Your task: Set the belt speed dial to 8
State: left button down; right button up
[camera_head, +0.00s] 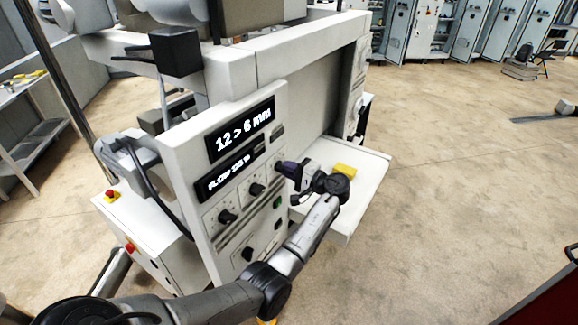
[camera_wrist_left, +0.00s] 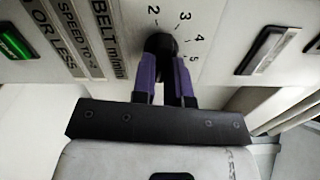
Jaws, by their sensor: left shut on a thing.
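The belt speed dial (camera_wrist_left: 160,44) is a black round knob on the white panel, with printed numbers around it and a "BELT m/min" label beside it. My left gripper (camera_wrist_left: 166,82) has its purple fingers closed on either side of the knob. The knob's pointer is hidden, so its setting cannot be read. My right gripper is out of view.
Other black knobs (camera_head: 227,216) and (camera_head: 257,189) sit left of the gripper, below two lit displays (camera_head: 240,129). A green button (camera_wrist_left: 15,43) shows in the wrist view. A white shelf (camera_head: 367,185) with a yellow block (camera_head: 345,170) lies behind my wrist. Open floor is at right.

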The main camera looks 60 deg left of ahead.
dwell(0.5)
pick_arm(q)
jog(key=c, duration=1.1)
grip_release()
jog(key=shift+c, duration=0.2)
jog(key=b+v, duration=0.3)
jog(key=v, duration=1)
jog(key=shift+w+d, duration=0.2)
jog(key=shift+d, duration=0.15)
